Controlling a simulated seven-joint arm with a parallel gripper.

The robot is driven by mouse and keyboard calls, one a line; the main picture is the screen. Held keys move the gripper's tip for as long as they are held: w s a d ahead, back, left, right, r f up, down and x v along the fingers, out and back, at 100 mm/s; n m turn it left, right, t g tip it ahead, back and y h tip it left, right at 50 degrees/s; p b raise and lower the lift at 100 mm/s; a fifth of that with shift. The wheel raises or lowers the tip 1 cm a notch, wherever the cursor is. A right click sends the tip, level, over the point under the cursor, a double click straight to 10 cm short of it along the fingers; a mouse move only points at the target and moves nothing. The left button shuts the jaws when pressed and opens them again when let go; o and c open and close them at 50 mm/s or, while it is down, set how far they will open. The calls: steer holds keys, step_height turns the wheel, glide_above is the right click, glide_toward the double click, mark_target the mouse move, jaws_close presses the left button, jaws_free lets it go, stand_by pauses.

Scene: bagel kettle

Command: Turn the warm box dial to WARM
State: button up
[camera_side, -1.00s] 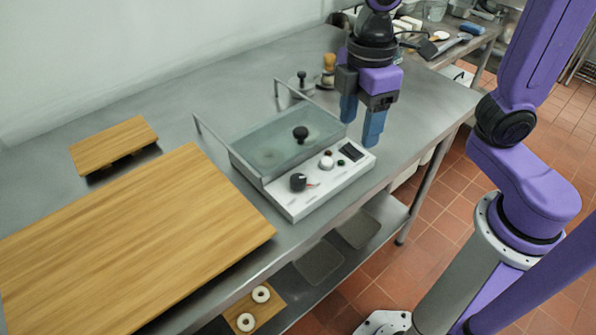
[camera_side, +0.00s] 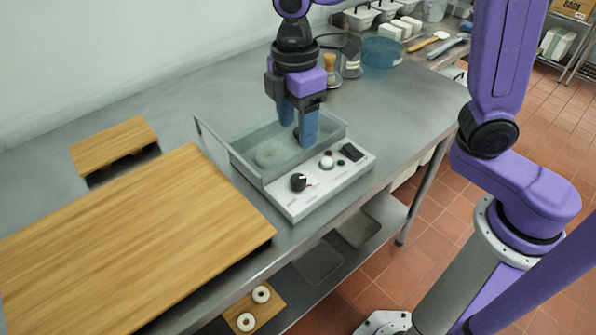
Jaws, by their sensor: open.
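A large wooden board (camera_side: 125,240) lies left of the box, with a smaller board (camera_side: 114,143) behind it. A blue round container (camera_side: 383,52) and a wooden-handled tool (camera_side: 330,70) stand behind. The steel table right of the box is clear.

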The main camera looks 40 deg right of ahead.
mark_target(298, 178)
steer(key=f, duration=1.2)
steer(key=shift+s+f, duration=0.2)
steer(key=shift+f, duration=0.05)
steer(key=c, duration=1)
